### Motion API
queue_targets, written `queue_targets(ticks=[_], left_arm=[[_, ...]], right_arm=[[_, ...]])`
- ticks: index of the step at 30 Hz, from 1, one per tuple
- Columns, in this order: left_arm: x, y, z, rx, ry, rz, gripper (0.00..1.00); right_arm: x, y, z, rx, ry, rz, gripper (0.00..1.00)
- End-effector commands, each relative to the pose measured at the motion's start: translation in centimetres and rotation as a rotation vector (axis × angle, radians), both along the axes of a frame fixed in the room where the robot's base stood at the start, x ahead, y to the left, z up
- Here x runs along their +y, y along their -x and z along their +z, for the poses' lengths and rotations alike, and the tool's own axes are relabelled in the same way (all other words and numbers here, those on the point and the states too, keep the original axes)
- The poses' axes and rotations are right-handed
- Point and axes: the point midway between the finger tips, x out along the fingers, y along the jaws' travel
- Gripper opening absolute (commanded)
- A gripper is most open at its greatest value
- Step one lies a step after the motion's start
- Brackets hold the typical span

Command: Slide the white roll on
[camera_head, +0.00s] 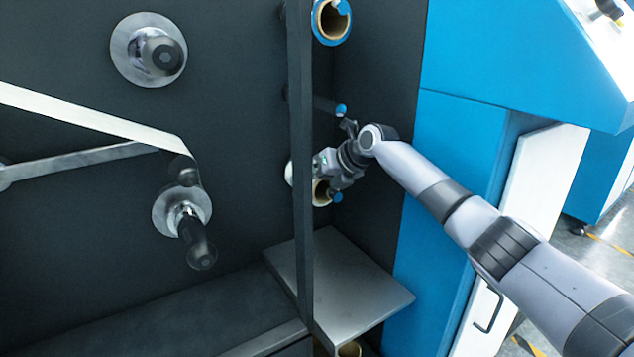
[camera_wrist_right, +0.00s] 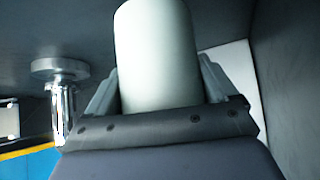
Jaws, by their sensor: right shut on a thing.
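The white roll (camera_wrist_right: 154,55) fills the middle of the right wrist view, between the two fingers of my right gripper (camera_head: 322,168), which is shut on it. In the head view the gripper is beside the dark upright bar. A white roll edge and brown core (camera_head: 320,192) show just below the gripper, partly hidden by the bar and gripper. A blue-tipped end (camera_head: 337,197) shows beside the core. I cannot tell how far the roll is on a spindle. My left gripper is not in view.
The dark upright bar (camera_head: 301,150) stands close left of my gripper. A blue-tipped spindle (camera_head: 340,110) and another roll (camera_head: 331,20) are above. A metal shelf (camera_head: 370,285) lies below. A flanged metal spindle (camera_wrist_right: 62,100) shows at left in the wrist view.

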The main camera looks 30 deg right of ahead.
Motion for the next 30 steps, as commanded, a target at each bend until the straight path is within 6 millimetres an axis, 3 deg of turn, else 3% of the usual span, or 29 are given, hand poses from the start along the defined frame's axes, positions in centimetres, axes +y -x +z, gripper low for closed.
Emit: queue_targets(ticks=[8, 9, 10, 20, 30], left_arm=[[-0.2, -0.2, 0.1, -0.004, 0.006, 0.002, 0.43], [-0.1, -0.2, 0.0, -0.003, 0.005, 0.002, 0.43], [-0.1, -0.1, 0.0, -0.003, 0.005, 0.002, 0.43], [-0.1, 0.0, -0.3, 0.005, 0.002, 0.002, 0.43], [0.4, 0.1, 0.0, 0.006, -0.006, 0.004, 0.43]], right_arm=[[0.4, 0.0, -0.4, 0.005, -0.001, 0.005, 0.43], [0.4, 0.0, -0.4, 0.005, -0.001, 0.005, 0.96], [0.4, 0.0, -0.4, 0.005, -0.001, 0.005, 1.00], [0.3, 0.4, -0.3, 0.009, 0.000, 0.007, 1.00], [-1.4, 3.1, 2.8, 0.000, 0.002, 0.002, 1.00]])
